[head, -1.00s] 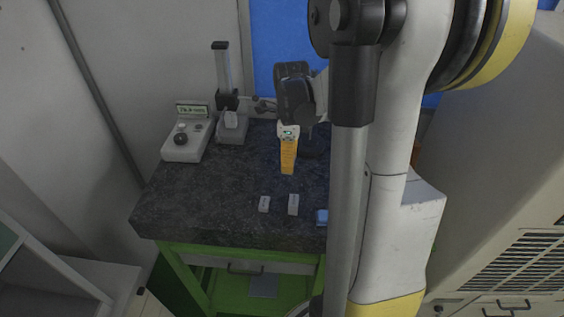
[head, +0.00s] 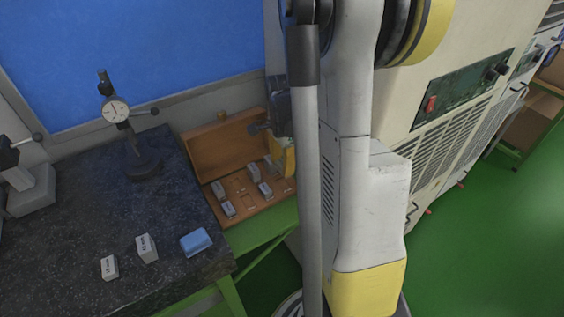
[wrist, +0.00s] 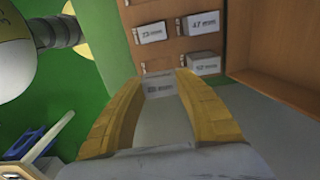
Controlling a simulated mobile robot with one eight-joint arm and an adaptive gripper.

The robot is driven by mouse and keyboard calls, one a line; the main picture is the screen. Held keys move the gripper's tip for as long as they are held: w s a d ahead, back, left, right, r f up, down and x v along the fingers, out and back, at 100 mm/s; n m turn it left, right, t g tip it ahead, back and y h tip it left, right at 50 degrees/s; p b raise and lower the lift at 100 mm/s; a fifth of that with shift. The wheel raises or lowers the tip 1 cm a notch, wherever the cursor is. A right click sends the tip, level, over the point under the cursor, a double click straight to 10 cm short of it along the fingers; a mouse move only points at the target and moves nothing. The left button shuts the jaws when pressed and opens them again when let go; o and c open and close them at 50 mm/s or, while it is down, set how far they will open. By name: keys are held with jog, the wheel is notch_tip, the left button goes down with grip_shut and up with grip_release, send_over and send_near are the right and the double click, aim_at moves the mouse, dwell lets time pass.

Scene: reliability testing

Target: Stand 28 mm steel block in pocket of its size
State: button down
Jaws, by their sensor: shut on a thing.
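My gripper (wrist: 158,82), with curved yellow fingers, is shut on a grey steel block (wrist: 160,90) whose small label is too blurred to read surely. In the head view my gripper (head: 286,160) is at the right part of the open wooden case (head: 235,150), partly hidden by my arm. The case's tray holds several labelled steel blocks (head: 254,172) standing in its pockets. In the wrist view, blocks marked about 73 mm (wrist: 150,33), 47 mm (wrist: 201,23) and 52 mm (wrist: 204,66) show beyond the fingers. The pocket under the held block is hidden.
A dark granite table (head: 80,225) stands left of the case. On it are two loose labelled blocks (head: 110,268) (head: 147,248), a blue item (head: 196,242) and a dial gauge stand (head: 143,166). A large beige machine (head: 440,90) stands at the right. The case lid rises behind the tray.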

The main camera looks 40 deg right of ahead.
aim_at(283, 185)
jog(key=shift+d+f, duration=0.15)
jog(key=shift+f, duration=0.1)
jog(key=shift+f+b, duration=1.95)
jog(key=shift+f, duration=0.65)
jog(key=shift+f+b, duration=0.6)
jog(key=c, duration=0.9)
grip_release()
notch_tip(283, 185, up, 12)
